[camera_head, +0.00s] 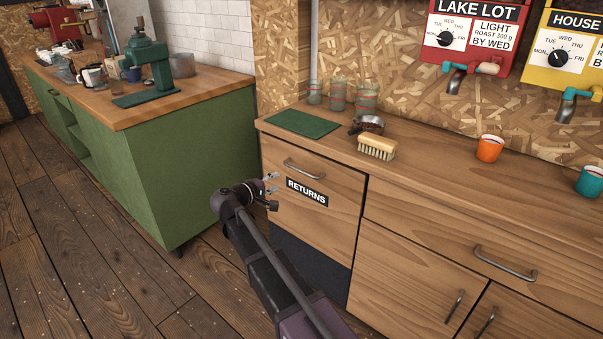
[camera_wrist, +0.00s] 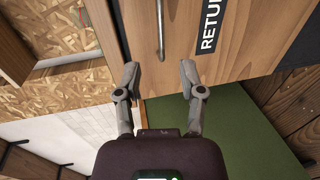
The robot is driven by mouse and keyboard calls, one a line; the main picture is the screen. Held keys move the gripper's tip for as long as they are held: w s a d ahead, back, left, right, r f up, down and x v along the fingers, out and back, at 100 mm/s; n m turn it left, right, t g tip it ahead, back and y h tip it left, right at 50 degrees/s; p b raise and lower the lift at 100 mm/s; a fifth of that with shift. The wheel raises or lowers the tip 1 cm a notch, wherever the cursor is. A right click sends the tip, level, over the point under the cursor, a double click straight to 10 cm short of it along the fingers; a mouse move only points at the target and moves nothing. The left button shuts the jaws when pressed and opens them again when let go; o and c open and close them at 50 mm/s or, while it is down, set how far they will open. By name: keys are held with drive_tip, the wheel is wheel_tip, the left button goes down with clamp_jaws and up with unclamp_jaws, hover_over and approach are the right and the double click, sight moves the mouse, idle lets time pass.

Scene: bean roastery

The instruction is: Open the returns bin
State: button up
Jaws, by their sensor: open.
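The returns bin (camera_head: 335,183) is a wooden front under the left end of the counter, with a black "RETURNS" label (camera_head: 306,192) and a metal bar handle (camera_head: 304,169) above the label. The front looks shut. My gripper (camera_head: 272,184) is in front of it, left of the label and a little lower than the handle. In the wrist view, my gripper (camera_wrist: 159,70) is open and empty. The handle (camera_wrist: 160,30) shows ahead, in line with the gap between the fingers and apart from them. Part of the label (camera_wrist: 209,31) is to its right.
A green cabinet (camera_head: 190,160) with a grinder (camera_head: 152,70) on it stands to the left. On the wooden counter (camera_head: 440,165) are a green mat (camera_head: 303,123), a brush (camera_head: 377,147), a scoop (camera_head: 368,124) and cups (camera_head: 490,148). The floor at lower left is clear.

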sight(301, 171)
drive_tip(key=shift+w, duration=0.15)
drive_tip(key=b+x, duration=0.2)
drive_tip(key=x, duration=1.1)
drive_tip(key=shift+w+d+b, duration=0.2)
drive_tip(key=shift+b, duration=0.2)
clamp_jaws()
